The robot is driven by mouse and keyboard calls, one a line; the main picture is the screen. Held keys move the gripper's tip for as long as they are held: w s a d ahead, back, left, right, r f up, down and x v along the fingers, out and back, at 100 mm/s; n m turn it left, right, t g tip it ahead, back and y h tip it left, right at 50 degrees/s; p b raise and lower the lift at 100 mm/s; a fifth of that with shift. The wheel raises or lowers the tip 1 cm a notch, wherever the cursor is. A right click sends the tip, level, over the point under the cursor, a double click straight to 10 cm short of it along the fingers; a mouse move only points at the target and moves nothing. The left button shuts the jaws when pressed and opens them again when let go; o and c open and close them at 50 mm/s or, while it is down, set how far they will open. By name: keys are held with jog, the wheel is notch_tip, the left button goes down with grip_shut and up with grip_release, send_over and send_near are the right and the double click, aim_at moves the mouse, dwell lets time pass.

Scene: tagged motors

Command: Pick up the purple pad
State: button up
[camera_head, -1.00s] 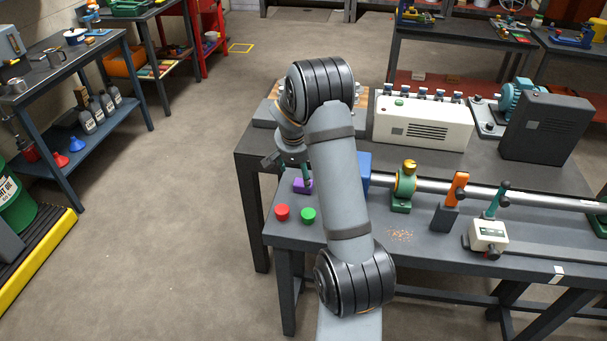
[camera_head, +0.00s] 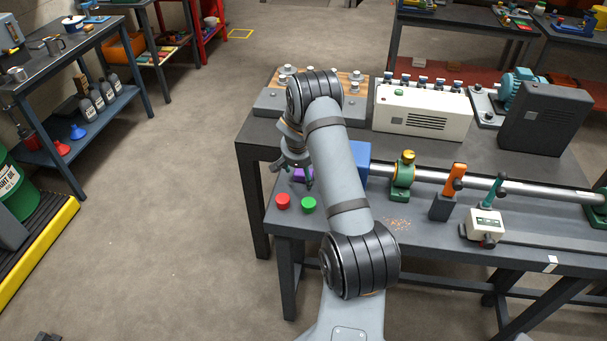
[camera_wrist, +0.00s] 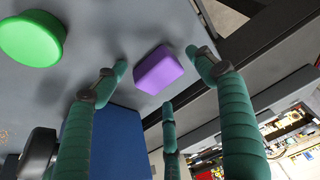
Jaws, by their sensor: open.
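The purple pad (camera_wrist: 158,70) is a small rounded block on the grey bench top. In the wrist view it lies between the green fingertips of my gripper (camera_wrist: 160,76), which are spread open around it with gaps visible. I cannot tell how high the fingertips are above the bench. In the head view my gripper (camera_head: 294,166) hangs at the bench's left end. It hides most of the purple pad (camera_head: 297,174) there, leaving a small purple patch. My gripper holds nothing.
A green button (camera_head: 308,205) and a red button (camera_head: 283,201) stand in front of the pad. A blue block (camera_head: 360,156) is close on the right, also under a finger in the wrist view (camera_wrist: 118,135). A metal bar (camera_head: 480,182) runs farther right. The floor left of the bench is clear.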

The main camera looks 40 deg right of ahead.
aim_at(303, 173)
jog(key=shift+c, duration=0.3)
jog(key=c, duration=1.1)
jog(key=shift+c, duration=0.4)
jog(key=shift+r, duration=0.1)
notch_tip(303, 173, up, 10)
jog(key=shift+f, duration=0.1)
jog(key=o, duration=0.5)
jog(key=c, duration=0.4)
